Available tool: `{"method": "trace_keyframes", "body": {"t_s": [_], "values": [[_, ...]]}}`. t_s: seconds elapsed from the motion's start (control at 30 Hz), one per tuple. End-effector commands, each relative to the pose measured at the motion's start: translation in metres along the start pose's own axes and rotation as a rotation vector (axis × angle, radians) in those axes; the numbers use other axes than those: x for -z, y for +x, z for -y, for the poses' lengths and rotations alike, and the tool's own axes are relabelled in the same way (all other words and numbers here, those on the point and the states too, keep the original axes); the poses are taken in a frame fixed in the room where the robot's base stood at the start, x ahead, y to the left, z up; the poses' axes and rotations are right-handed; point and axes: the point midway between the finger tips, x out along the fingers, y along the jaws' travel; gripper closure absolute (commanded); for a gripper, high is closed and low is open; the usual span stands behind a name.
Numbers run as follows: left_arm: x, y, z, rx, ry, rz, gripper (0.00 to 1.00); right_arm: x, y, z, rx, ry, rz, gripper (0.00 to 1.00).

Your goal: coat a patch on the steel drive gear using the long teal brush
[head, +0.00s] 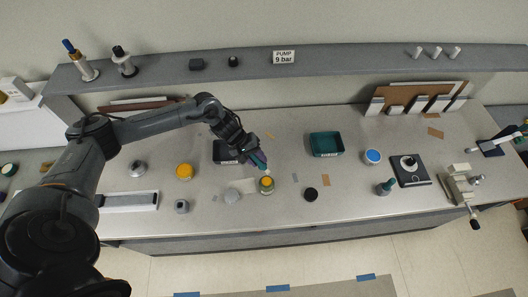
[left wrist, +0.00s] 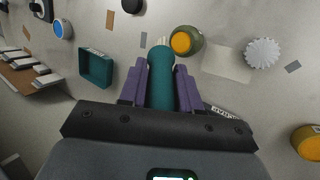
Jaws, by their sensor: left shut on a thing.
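My left gripper (head: 257,158) is shut on the teal brush (left wrist: 161,78), whose handle lies between the purple finger pads (left wrist: 160,85). The brush points down, and its pale bristle tip (left wrist: 162,43) is close beside a green jar (left wrist: 189,41) with orange-yellow contents. I cannot tell whether the bristles touch the jar. The jar (head: 267,186) also shows in the head view, just below the gripper. The steel gear (left wrist: 262,53) lies flat on the table to the jar's right in the wrist view; in the head view the gear (head: 232,195) is left of the jar. My right gripper is not in view.
A black disc (head: 311,194) lies right of the jar. A yellow-topped container (head: 184,171) is at left. A clamp-like metal device (head: 462,188) stands at far right.

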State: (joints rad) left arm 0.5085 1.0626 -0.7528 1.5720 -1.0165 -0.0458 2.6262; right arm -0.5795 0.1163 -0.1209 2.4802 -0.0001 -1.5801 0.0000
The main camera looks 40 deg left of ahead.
Motion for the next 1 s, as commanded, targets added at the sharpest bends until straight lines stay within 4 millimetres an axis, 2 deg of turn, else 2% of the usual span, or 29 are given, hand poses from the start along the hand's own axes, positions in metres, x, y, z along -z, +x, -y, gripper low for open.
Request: {"method": "trace_keyframes", "body": {"t_s": [0.43, 0.7, 1.0], "values": [[0.003, 0.019, 0.012, -0.014, -0.003, 0.009, 0.98, 0.0, 0.0, 0.0, -0.001, 0.001, 0.0, 0.57], [0.008, 0.044, 0.025, -0.015, -0.001, 0.008, 0.98, -0.009, 0.027, -0.001, -0.004, -0.003, 0.001, 0.57], [0.01, 0.053, 0.031, -0.013, -0.001, 0.008, 0.98, -0.014, 0.042, -0.001, -0.006, -0.006, 0.002, 0.57]]}}
